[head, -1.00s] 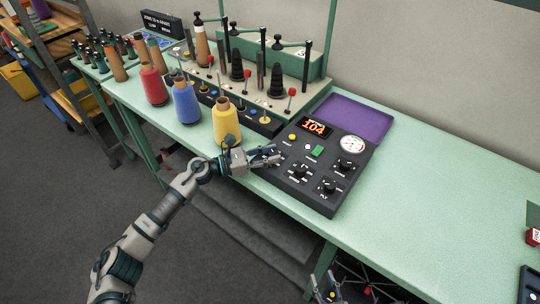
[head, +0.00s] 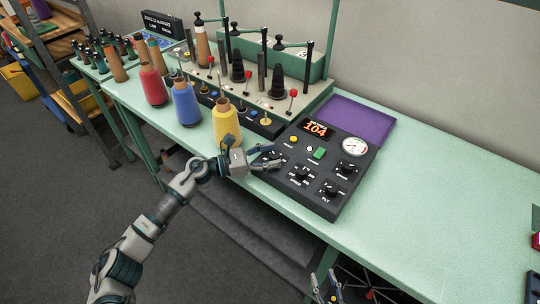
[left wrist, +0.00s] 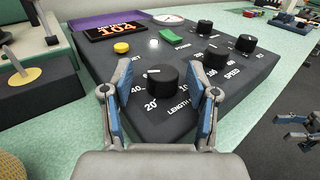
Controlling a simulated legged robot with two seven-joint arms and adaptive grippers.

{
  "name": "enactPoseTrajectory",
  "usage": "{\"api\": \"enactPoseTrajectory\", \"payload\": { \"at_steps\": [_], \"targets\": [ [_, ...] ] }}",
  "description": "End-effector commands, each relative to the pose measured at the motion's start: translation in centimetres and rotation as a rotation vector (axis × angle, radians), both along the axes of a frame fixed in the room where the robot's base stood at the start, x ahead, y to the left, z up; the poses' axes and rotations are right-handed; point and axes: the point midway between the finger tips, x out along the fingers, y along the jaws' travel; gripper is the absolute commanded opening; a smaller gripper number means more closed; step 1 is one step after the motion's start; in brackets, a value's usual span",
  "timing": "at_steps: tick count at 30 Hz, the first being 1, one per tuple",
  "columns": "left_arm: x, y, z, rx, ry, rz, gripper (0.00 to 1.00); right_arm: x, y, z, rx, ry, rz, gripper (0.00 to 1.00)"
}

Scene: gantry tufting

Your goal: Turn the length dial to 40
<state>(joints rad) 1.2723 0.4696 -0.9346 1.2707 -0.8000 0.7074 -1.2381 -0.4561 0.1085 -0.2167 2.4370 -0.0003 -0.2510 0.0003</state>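The length dial (left wrist: 163,79) is a round black knob at the near corner of the dark control panel (head: 318,208). In the left wrist view its white mark is at the upper left of the knob; the printed 40 lies to its left and 20 in front. In the left wrist view the gripper (left wrist: 160,98) is open, one blue-padded finger on each side of the dial, with visible gaps. My right gripper (head: 327,288) is open and empty beyond the table's front edge.
The panel also has other black knobs (head: 302,175), a green button (head: 319,153), a yellow button (left wrist: 121,47), a white gauge (head: 354,146) and a display (head: 316,130) reading 104. A yellow cone (head: 226,122) stands close to my left gripper.

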Motion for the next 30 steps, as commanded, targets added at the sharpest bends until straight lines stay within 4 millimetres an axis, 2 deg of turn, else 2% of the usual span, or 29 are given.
{"api": "enactPoseTrajectory", "payload": {
  "at_steps": [5, 8, 15, 21, 25, 30],
  "targets": [
    [-0.1, 0.4, -0.1, 0.001, 0.001, -0.001, 0.59, -0.2, 0.0, 0.1, -0.001, -0.003, 0.000, 0.40],
    [-0.4, 1.6, -0.1, 0.001, 0.001, 0.001, 0.59, -0.2, 0.0, 0.1, -0.001, -0.003, 0.000, 0.40],
    [-1.9, 6.8, -0.2, 0.002, 0.002, 0.003, 0.59, -0.2, 0.0, 0.1, 0.000, -0.003, 0.000, 0.40],
    [-2.9, 10.2, -0.3, 0.000, 0.002, 0.002, 0.59, -0.2, 0.0, 0.1, -0.001, -0.002, 0.000, 0.40],
    [-3.2, 11.3, -0.2, -0.001, 0.002, 0.000, 0.59, -0.2, 0.0, 0.1, -0.001, -0.002, 0.000, 0.40],
    [-3.3, 11.5, -0.2, 0.000, 0.001, -0.001, 0.59, -0.2, -0.1, 0.1, 0.001, -0.003, 0.000, 0.40]
  ]
}}
